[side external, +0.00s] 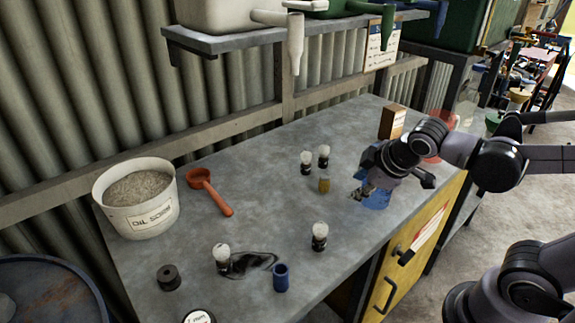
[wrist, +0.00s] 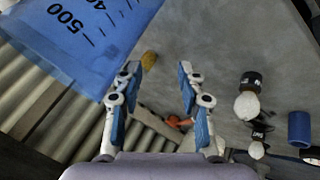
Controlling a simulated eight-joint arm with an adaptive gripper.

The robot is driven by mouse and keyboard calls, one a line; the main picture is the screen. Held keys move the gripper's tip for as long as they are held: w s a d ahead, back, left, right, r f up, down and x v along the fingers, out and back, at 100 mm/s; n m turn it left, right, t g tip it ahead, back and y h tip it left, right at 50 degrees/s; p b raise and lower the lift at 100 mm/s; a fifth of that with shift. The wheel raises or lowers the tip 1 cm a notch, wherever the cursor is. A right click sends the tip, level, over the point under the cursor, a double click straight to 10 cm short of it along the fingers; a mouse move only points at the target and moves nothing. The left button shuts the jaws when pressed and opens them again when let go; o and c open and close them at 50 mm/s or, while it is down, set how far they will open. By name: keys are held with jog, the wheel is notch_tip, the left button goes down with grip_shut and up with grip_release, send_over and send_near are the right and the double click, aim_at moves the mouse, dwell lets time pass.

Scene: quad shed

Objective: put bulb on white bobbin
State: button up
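Several bulbs with white globes and black bases stand on the bench in the side external view: two at the back (side external: 307,160) (side external: 323,153), one near the front edge (side external: 319,234) and one at the front left (side external: 222,256). Two bulbs also show at the right of the wrist view (wrist: 247,104) (wrist: 258,150). I cannot make out a clear white bobbin; a round white-topped thing with dark lettering (side external: 199,317) is cut off at the bottom edge. My gripper (wrist: 159,72) is open and empty, above the bench beside the blue jug (side external: 377,201).
A yellow bobbin (side external: 324,185), a blue bobbin (side external: 281,278) and a black bobbin (side external: 169,277) stand apart. A red scoop (side external: 207,190), a white bucket (side external: 137,209) and a cardboard box (side external: 392,122) are on the bench. The blue jug fills the wrist view's upper left (wrist: 85,35).

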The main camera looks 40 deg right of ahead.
jog(key=s+m, duration=0.1)
jog(key=m, duration=0.1)
jog(key=s+m+y, duration=0.1)
jog(key=s+a+m, duration=0.1)
jog(key=m, duration=0.1)
jog(key=shift+r+m+y, duration=0.25)
jog(key=shift+m+y, duration=0.05)
jog(key=shift+y, duration=0.1)
jog(key=o, duration=0.4)
jog(key=shift+s+a+r+m, duration=0.1)
jog(key=shift+s+a+m, duration=0.05)
jog(key=shift+m, duration=0.35)
